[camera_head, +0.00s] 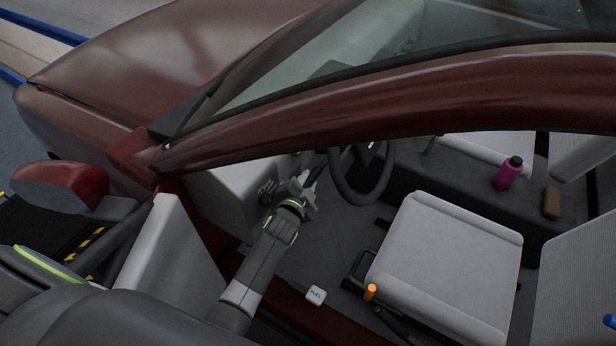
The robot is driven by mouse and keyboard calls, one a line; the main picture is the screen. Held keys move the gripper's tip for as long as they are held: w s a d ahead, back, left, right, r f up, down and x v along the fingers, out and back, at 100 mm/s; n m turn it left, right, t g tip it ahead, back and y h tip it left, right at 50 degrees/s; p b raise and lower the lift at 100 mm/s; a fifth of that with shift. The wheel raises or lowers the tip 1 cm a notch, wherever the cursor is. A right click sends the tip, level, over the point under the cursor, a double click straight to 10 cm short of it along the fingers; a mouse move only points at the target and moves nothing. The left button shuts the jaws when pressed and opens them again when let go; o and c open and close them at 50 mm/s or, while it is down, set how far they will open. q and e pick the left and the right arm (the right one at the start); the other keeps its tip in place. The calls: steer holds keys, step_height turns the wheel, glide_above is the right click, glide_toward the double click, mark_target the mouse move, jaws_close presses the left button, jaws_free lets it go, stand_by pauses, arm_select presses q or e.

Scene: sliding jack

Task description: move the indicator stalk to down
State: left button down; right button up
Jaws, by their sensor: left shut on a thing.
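The dark steering wheel (376,188) is under the windscreen frame, seen through the open side of the car. My left gripper (314,180) reaches in from the lower left and is just left of the wheel rim. Its jaws are shut on a thin part beside the steering column, apparently the indicator stalk. The stalk is small and mostly hidden by the fingers and the dark dash, so its position cannot be read. My right gripper does not show.
The dark red windscreen pillar (330,115) arches over the arm. A grey seat (450,265) stands right of the wheel. An orange cylinder (370,292) and a white fuel lever (315,296) are low by the sill.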

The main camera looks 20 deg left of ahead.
arm_select(q)
steer(key=shift+r, duration=0.15)
steer(key=c, duration=1.2)
jaws_free()
steer(key=shift+w, duration=0.1)
steer(key=p+v, duration=1)
steer(key=v, duration=0.7)
steer(key=shift+s, duration=0.25)
